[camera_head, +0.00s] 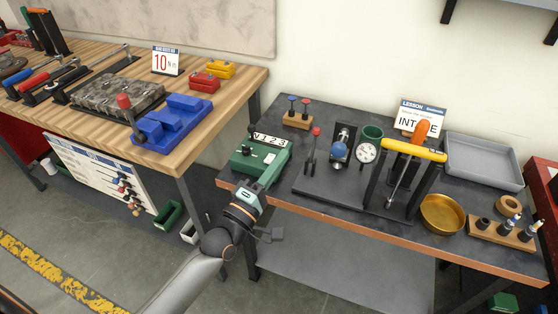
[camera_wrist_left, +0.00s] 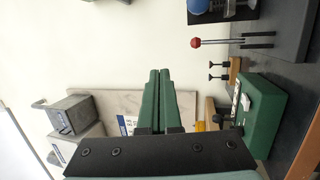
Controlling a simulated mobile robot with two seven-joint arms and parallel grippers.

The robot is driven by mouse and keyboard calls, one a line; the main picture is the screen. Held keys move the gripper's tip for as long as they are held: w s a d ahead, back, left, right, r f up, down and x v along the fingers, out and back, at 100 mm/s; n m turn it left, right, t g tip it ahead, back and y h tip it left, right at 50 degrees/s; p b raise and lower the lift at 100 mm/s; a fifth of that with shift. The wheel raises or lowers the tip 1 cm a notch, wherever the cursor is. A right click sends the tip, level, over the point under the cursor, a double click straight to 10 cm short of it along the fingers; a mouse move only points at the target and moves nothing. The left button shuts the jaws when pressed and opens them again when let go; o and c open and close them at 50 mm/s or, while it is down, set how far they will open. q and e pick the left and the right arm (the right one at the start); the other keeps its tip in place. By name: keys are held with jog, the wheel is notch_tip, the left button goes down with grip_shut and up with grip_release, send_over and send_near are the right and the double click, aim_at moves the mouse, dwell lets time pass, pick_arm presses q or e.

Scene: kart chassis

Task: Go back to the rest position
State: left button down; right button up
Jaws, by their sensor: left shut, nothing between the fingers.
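My left gripper (camera_head: 268,177) reaches in from the lower left and shows at the front edge of the dark-topped table. In the left wrist view its two green fingers (camera_wrist_left: 159,75) lie side by side, shut, with nothing between them. My right gripper is in neither view.
The dark table (camera_head: 330,205) carries a red-knobbed lever (camera_head: 314,140), a dial gauge (camera_head: 365,152), a yellow-handled frame (camera_head: 414,151), a brass bowl (camera_head: 441,214) and a grey tray (camera_head: 485,162). A wooden bench (camera_head: 190,150) with a blue fixture (camera_head: 175,124) stands left. Floor between is open.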

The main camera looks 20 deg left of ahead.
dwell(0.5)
pick_arm(q)
jog(key=s+f+m+g+y+p, duration=0.1)
jog(key=s+f+m+g+y, duration=0.1)
jog(key=s+f+m+g, duration=0.9)
jog(key=s+f+m, duration=0.6)
jog(key=s+f, duration=0.5)
jog(key=f, duration=0.3)
jog(key=shift+f+y+p, duration=0.25)
jog(key=shift+y+p, duration=0.15)
